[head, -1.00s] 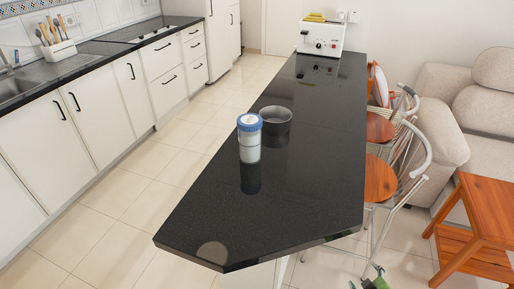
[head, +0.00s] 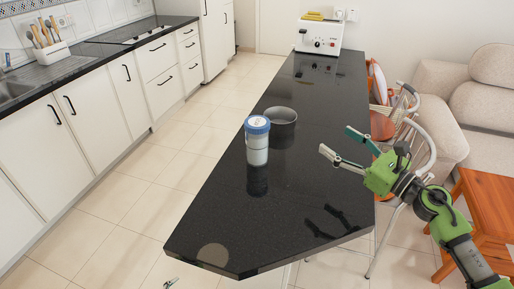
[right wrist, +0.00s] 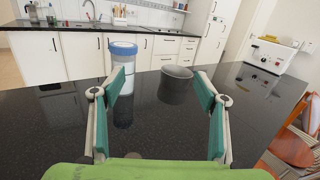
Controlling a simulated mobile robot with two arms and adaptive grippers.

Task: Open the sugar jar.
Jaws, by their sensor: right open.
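The sugar jar (head: 257,145) stands upright on the black counter (head: 215,230), a clear jar with pale contents and a blue-rimmed lid (head: 257,124) on top. It also shows in the right wrist view (right wrist: 122,62), left of centre, partly behind a finger. My right gripper (head: 335,140) is open and empty above the counter's right side, to the right of the jar and apart from it. In the right wrist view its spread fingers (right wrist: 160,73) point toward the jar and pot. Only a small tip of my left gripper (head: 170,284) shows at the bottom edge; its opening is unclear.
A dark open pot (head: 282,118) stands just behind and right of the jar. A white appliance (head: 320,37) is at the counter's far end. Chairs (head: 408,130) line the right side. The counter's near part is clear.

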